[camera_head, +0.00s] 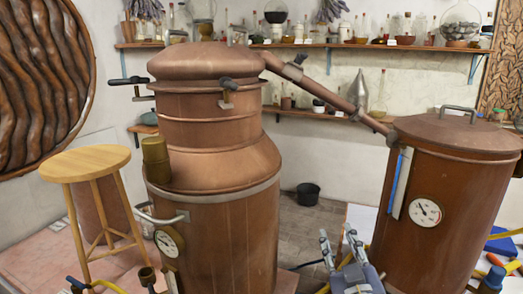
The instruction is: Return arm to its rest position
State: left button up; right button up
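My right gripper (338,240) shows at the bottom of the view, right of centre. Its two grey fingers point up and stand apart, with nothing seen between them. It appears between the large copper still (232,235) on its left and the copper vessel (455,190) with a dial on its right. I cannot tell how far it is from either of them. My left gripper does not show.
A slanting copper pipe (340,100) joins the two vessels. A round wooden stool (86,162) stands at the left. A black bucket (308,194) sits on the floor behind. Wall shelves (300,45) carry bottles and jars. Yellow hoses (108,286) lie low at both sides.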

jog(key=s+d+f+m+g, duration=0.1)
jog(key=s+f+g, duration=0.15)
jog(key=f, duration=0.35)
jog(key=s+d+f+g, duration=0.2)
jog(key=s+f, duration=0.1)
jog(key=f, duration=0.4)
jog(key=s+f+g, duration=0.5)
jog(key=s+f, duration=0.4)
jog(key=s, duration=0.4)
jog(key=s+f+g, duration=0.6)
jog(key=s+f, duration=0.2)
jog(key=s, duration=0.5)
notch_tip(320, 180, down, 28)
jog(key=s+g, duration=0.1)
jog(key=s+d+f, duration=0.2)
jog(key=s+f, duration=0.5)
jog(key=s, duration=0.1)
jog(key=s+d+f+g, duration=0.1)
jog(key=s+f, duration=0.6)
jog(key=s, duration=0.1)
jog(key=shift+s+d+f, duration=0.35)
jog(key=shift+d+f, duration=0.05)
